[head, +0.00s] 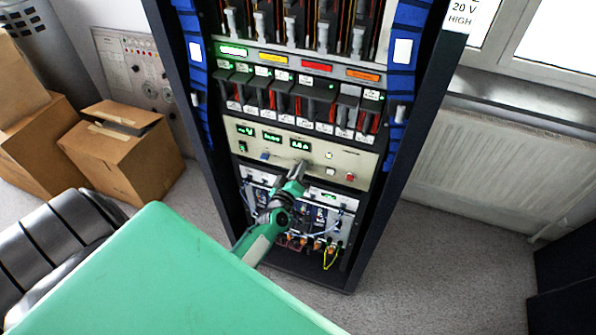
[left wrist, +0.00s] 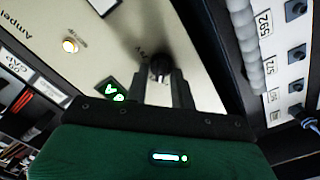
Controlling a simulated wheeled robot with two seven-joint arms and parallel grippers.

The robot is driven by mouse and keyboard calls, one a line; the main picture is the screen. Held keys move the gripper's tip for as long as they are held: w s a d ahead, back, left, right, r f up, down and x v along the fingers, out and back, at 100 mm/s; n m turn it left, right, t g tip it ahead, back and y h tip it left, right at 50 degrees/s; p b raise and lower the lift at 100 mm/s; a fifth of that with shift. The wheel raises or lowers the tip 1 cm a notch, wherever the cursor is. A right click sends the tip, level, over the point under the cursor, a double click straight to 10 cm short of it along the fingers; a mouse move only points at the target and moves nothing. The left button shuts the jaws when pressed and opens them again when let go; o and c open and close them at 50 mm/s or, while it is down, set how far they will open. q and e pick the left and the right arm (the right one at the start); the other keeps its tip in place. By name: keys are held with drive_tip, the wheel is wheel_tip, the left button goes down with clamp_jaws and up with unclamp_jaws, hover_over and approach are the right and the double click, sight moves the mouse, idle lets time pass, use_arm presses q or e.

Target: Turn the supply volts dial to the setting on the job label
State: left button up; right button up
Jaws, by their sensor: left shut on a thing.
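The supply panel (head: 290,137) is a cream strip in the tall dark rack, with small green displays and knobs. The job label (head: 461,14) is white at the top right and reads "20 V HIGH". My left gripper (head: 299,168) reaches the panel's lower edge and hides part of it. In the left wrist view, the black volts dial (left wrist: 159,66) sits between the tips of my left gripper (left wrist: 163,80), which is shut on it. The dial's setting cannot be read. My right gripper is not in view.
Cardboard boxes (head: 122,155) stand on the floor left of the rack. A red button (head: 350,176) is on the panel's right. Cables and boards (head: 320,215) fill the bay below. A radiator (head: 490,160) and grey floor lie to the right.

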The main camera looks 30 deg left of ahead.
use_arm(q)
drive_tip(key=shift+f+n+b, duration=0.1)
drive_tip(key=shift+n+b, duration=0.2)
drive_tip(key=shift+n, duration=1.2)
drive_tip(key=o, duration=1)
drive_tip(key=shift+a, duration=0.1)
drive_tip(key=b+v, duration=0.2)
drive_tip(key=v, duration=1.2)
drive_tip(key=shift+w, duration=0.15)
